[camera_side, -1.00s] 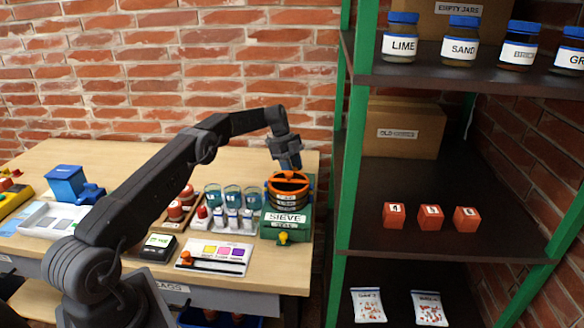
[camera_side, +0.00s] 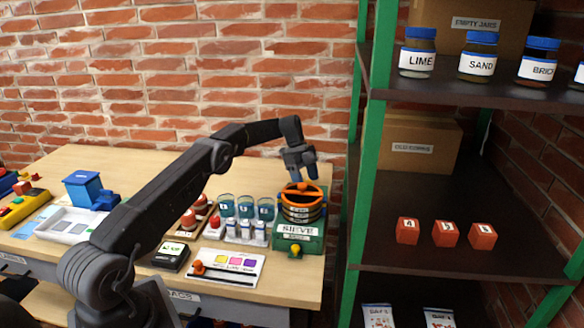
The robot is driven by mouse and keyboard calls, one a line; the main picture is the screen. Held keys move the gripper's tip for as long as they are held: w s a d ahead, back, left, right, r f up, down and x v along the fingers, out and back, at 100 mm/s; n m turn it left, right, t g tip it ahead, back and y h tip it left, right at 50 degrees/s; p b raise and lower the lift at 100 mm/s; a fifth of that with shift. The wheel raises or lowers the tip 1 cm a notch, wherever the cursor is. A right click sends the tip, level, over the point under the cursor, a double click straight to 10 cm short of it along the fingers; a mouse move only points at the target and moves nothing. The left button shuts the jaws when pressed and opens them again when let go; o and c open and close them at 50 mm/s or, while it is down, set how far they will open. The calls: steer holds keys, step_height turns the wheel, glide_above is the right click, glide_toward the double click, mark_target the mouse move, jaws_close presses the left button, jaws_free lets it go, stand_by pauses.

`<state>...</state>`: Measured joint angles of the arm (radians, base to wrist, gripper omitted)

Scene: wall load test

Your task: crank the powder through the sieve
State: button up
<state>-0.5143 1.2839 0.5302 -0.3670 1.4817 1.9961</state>
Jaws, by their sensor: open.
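The sieve (camera_side: 302,213) stands at the right end of the wooden table, a stack of dark and orange rings on a green base (camera_side: 298,240) labelled SIEVE. An orange rim and crossbar show on its top. A yellow knob (camera_side: 295,249) sits on the front of the base. My gripper (camera_side: 304,176) is open and points down just above the sieve's top; I cannot tell whether it touches the crossbar. The powder inside the sieve cannot be seen from here.
Left of the sieve stand several glasses (camera_side: 246,207) and small white bottles (camera_side: 246,231). A colour card (camera_side: 228,266) and a dark scale (camera_side: 171,256) lie in front. A green-posted shelf (camera_side: 368,170) with jars, boxes and orange blocks (camera_side: 446,233) rises close on the right.

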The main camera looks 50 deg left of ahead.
step_height(320, 180, up, 4)
steer(key=shift+a+f, duration=0.1)
steer(key=shift+a, duration=0.05)
steer(key=s+a+r, duration=0.6)
steer(key=s+a, duration=0.1)
steer(key=s, duration=0.2)
steer(key=shift+r, duration=0.35)
steer(key=n+y, duration=0.4)
steer(key=n, duration=1.4)
glide_toward(305, 180)
steer(key=shift+g, duration=0.3)
steer(key=f, duration=0.6)
steer(key=d+f, duration=0.1)
steer(key=f, duration=0.3)
steer(key=shift+w, duration=0.25)
